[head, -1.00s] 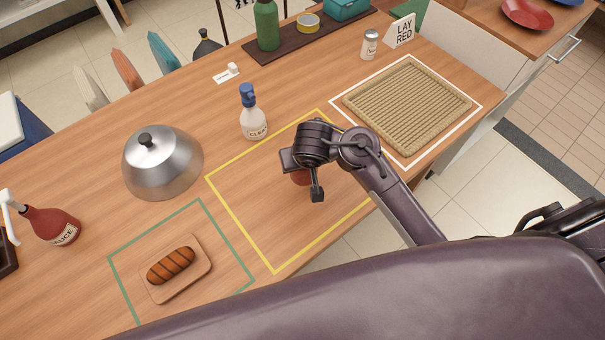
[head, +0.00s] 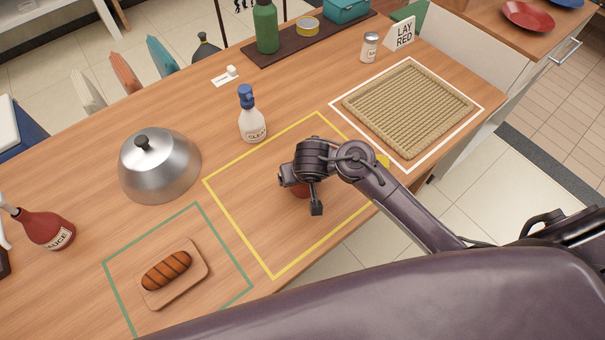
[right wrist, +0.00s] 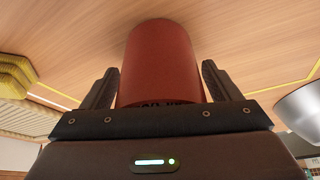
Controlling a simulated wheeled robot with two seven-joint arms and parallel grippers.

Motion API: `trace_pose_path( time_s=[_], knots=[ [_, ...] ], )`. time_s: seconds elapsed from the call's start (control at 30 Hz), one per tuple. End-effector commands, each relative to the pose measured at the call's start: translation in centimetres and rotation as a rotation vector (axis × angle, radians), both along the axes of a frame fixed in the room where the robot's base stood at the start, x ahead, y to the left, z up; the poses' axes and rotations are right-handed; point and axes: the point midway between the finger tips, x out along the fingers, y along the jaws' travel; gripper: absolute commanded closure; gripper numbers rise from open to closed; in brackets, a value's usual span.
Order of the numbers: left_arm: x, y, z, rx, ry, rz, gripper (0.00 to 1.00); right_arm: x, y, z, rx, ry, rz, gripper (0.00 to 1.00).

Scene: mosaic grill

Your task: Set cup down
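A red cup (right wrist: 162,65) with partly hidden dark lettering stands between the fingers of my right gripper (right wrist: 162,75). A narrow strip of table shows between the cup and each finger, so the gripper looks open around it. In the head view the cup (head: 301,191) is mostly hidden under my right gripper (head: 301,196), inside the yellow outline (head: 239,229) on the wooden counter. The cup appears to be on the counter, though its base contact is hard to make out. My left gripper is out of view.
A steel dome (head: 160,168) and a bottle with a blue top (head: 252,122) stand left of the yellow outline. A woven mat (head: 408,105) lies to its right. A yellow object (head: 383,160) shows behind my arm. A sausage board (head: 189,289) lies in the green outline.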

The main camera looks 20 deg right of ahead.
Motion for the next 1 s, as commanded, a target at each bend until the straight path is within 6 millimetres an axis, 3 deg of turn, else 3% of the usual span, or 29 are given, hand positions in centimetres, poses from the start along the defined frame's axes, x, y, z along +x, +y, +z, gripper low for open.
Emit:
trace_pose_path(
  time_s=[0.37,0.8,1.0],
  knots=[
    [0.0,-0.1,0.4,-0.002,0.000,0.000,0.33,0.0,0.1,0.7,0.002,-0.001,0.000,0.14],
    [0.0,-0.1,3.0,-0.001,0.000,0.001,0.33,-3.3,0.4,8.6,0.007,-0.001,-0.001,0.14],
    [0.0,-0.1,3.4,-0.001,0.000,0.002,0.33,-4.3,0.3,10.9,0.004,0.000,-0.001,0.14]
  ],
)
